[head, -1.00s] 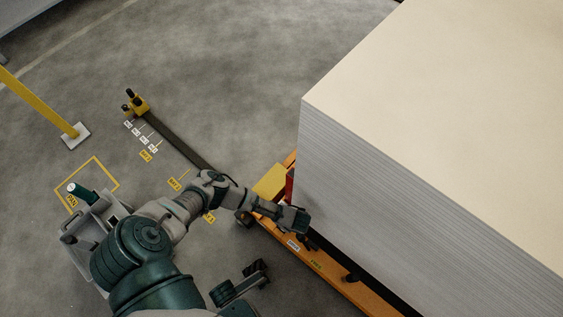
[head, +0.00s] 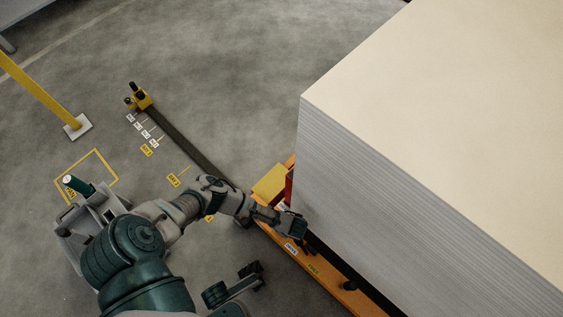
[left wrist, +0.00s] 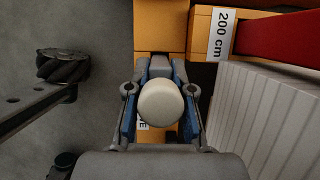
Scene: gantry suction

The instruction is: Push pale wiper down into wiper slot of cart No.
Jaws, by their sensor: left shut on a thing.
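My left gripper (left wrist: 160,110) is shut on the pale wiper (left wrist: 162,103), whose round cream end shows between the blue-padded fingers in the left wrist view. In the head view the left gripper (head: 294,226) is over the near edge of the orange cart (head: 318,267), beside the sheet stack. The wiper cannot be made out there. The wiper slot is hidden under the gripper and wiper in the left wrist view. A partly covered white label shows on the cart just below the wiper. My right gripper is not in view.
A tall stack of pale sheets (head: 400,190) stands on the cart, close to the gripper's right. A red post (left wrist: 280,37) and a "200 cm" label (left wrist: 222,34) are near. A dark floor rail (head: 190,145) runs to a yellow stop (head: 139,98). A yellow pole (head: 40,95) stands at left.

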